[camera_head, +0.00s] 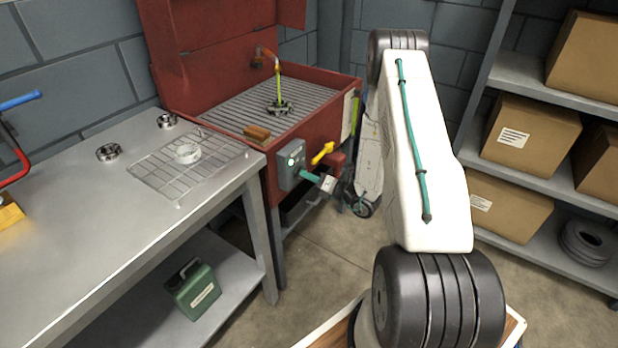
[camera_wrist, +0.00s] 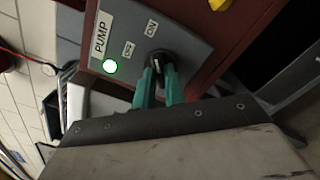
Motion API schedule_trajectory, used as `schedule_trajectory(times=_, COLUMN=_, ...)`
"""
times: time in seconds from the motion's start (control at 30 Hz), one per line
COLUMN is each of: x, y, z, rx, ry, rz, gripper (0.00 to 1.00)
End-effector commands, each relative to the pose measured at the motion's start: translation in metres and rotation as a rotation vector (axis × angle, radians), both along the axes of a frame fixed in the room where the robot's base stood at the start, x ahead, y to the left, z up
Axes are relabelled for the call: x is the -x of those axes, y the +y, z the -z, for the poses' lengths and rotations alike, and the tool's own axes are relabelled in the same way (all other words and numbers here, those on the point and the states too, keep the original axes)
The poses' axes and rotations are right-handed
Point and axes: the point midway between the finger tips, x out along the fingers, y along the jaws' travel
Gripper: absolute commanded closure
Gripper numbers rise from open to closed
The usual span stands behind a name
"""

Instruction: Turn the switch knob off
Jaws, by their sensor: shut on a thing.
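The pump switch box (camera_head: 287,176) is a grey box on the front of the red wash cabinet. In the head view my gripper (camera_head: 308,176) reaches the box from the right, hiding the knob.
A yellow handle (camera_head: 322,153) sticks out just right of the switch box. The red cabinet (camera_head: 225,147) stands behind, with a steel bench (camera_head: 75,215) to the left and a shelf of cartons (camera_head: 528,133) to the right.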

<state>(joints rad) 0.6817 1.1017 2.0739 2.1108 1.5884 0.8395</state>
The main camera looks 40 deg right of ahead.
Motion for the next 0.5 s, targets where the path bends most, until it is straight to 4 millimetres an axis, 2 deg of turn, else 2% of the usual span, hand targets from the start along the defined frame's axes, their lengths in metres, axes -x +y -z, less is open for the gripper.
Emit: schedule_trajectory(times=0.5, x=0.0006, y=0.0003, z=-0.0006, rx=0.449, ry=-0.163, rz=0.001, gripper=1.0)
